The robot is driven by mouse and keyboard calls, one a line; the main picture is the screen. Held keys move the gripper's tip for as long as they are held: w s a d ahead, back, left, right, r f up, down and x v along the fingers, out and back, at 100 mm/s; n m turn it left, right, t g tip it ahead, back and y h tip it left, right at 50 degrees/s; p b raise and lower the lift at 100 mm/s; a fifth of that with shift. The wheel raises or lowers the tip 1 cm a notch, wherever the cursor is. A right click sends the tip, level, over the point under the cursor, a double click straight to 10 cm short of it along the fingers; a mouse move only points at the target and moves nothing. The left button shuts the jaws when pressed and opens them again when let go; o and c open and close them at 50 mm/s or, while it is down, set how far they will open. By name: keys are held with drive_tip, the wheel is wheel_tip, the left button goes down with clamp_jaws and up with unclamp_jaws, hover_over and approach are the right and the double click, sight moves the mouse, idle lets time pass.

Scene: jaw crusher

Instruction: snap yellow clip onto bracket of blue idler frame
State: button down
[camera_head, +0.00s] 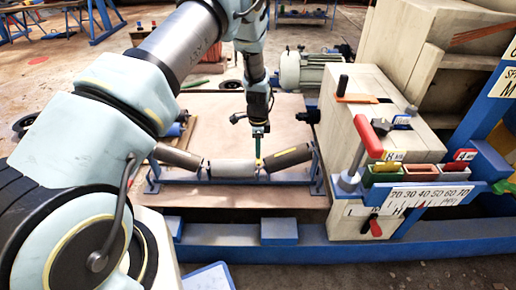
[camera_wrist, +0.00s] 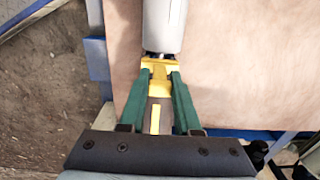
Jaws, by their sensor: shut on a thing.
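The blue idler frame (camera_head: 288,178) stands on a wooden board and carries a pale middle roller (camera_head: 232,169) with tilted grey-brown rollers (camera_head: 292,156) at its sides. My gripper (camera_head: 258,148) points down at the gap between the middle and right rollers. In the wrist view its green fingers (camera_wrist: 158,76) are shut on the yellow clip (camera_wrist: 158,69). The clip lies close to the end of the pale roller (camera_wrist: 164,25). The bracket is mostly hidden by clip and fingers; I cannot tell whether the clip touches it or is seated.
The wooden board (camera_head: 240,112) is largely clear behind the frame. A pale machine block (camera_head: 345,125) with a red-handled lever (camera_head: 367,137) stands close on the right. A blue beam (camera_head: 270,252) runs along the front. A grey motor (camera_head: 300,70) stands behind.

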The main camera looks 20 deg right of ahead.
drive_tip(key=shift+f+b, duration=0.75)
drive_tip(key=shift+f, duration=0.4)
drive_tip(key=shift+r+p, duration=0.6)
drive_tip(key=shift+r, duration=0.35)
drive_tip(key=shift+f+b, duration=0.75)
drive_tip(key=shift+f, duration=0.35)
idle(1.2)
drive_tip(key=c, duration=0.5)
unclamp_jaws()
drive_tip(key=shift+c, duration=0.2)
drive_tip(key=shift+r, duration=0.1)
wheel_tip(320, 180, up, 11)
drive_tip(key=shift+f, duration=0.15)
drive_tip(key=shift+c, duration=0.2)
